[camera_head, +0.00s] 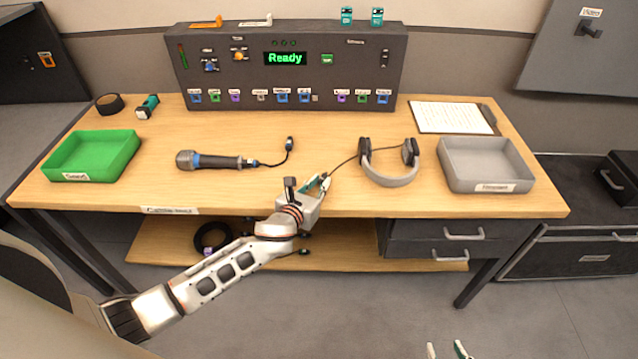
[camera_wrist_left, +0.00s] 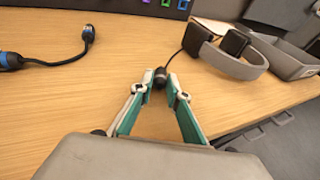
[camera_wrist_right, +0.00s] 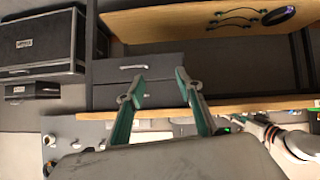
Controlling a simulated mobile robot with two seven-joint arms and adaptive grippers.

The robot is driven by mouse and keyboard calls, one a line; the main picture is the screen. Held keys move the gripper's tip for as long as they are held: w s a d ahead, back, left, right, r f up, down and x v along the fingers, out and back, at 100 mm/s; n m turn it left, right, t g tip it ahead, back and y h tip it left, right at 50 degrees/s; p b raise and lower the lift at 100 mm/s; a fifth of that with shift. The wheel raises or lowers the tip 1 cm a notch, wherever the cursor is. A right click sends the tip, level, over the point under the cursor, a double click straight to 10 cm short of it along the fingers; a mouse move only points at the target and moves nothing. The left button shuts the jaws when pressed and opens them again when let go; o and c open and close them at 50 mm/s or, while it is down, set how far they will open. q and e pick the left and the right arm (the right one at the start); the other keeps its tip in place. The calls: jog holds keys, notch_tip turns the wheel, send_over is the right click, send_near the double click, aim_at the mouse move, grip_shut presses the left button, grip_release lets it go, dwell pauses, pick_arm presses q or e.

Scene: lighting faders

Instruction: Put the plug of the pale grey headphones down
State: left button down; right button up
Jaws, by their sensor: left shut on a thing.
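The pale grey headphones (camera_head: 390,178) lie on the wooden table right of centre, with dark ear pads and a thin cable. They also show in the left wrist view (camera_wrist_left: 236,58). My left gripper (camera_head: 320,184) is at the cable's end near the table's front edge. In the left wrist view its fingertips (camera_wrist_left: 160,82) are closed around the dark plug (camera_wrist_left: 160,73). The plug is at or just above the tabletop; I cannot tell if it touches. My right gripper (camera_wrist_right: 157,92) is open and empty, low in front of the table.
A microphone (camera_head: 215,161) with a short cable lies left of my left gripper. A green tray (camera_head: 92,140) stands at the left, a grey tray (camera_head: 455,180) at the right. A clipboard (camera_head: 452,117) lies behind. A control panel (camera_head: 290,75) stands at the back. Bare tabletop surrounds the plug.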

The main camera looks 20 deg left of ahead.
pick_arm(q)
jog(key=shift+s+f, duration=0.1)
jog(key=shift+f, duration=0.25)
